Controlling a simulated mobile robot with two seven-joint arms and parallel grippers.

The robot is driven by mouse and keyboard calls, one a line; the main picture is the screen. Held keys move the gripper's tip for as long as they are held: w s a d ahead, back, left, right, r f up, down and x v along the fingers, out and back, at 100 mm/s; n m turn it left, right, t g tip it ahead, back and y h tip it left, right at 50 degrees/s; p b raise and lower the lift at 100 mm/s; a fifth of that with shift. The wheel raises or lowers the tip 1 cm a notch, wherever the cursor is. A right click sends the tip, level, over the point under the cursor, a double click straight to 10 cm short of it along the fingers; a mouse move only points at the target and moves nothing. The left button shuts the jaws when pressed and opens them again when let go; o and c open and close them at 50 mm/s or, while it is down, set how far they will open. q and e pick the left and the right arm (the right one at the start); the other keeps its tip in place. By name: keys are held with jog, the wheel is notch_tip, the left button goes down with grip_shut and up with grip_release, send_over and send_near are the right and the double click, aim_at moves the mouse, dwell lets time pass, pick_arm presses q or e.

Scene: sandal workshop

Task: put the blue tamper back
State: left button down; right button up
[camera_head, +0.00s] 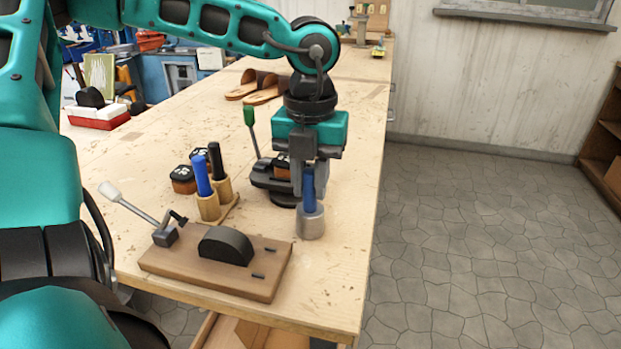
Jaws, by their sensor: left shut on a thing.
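My left gripper (307,165) points down over the right part of the bench and is shut on the blue handle of a tamper (308,190). The tamper is upright, with a grey cylinder (311,222) at its lower end. I cannot tell whether that cylinder is its head or a cup, or whether it touches the bench. A wooden holder (209,206) to the left has two round cups; a second blue-handled tool (201,176) and a black-handled tool (215,162) stand in them. My right gripper is not in view.
A wooden board (190,264) with a lever (130,205) and black block (226,246) lies in front. A black device with a green-handled lever (250,117) stands behind my gripper. Dark-topped jars (183,180) stand behind the holder. Sandals (262,95) lie farther back. The bench's right edge is close.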

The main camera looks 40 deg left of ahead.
pick_arm(q)
jog(key=shift+f+b, duration=0.15)
jog(key=shift+b, duration=0.2)
jog(key=c, duration=1)
grip_release()
jog(key=shift+o, duration=0.2)
jog(key=shift+r+p, duration=0.45)
jog(key=shift+p, duration=0.1)
notch_tip(320, 180, up, 12)
jog(key=shift+f, duration=0.2)
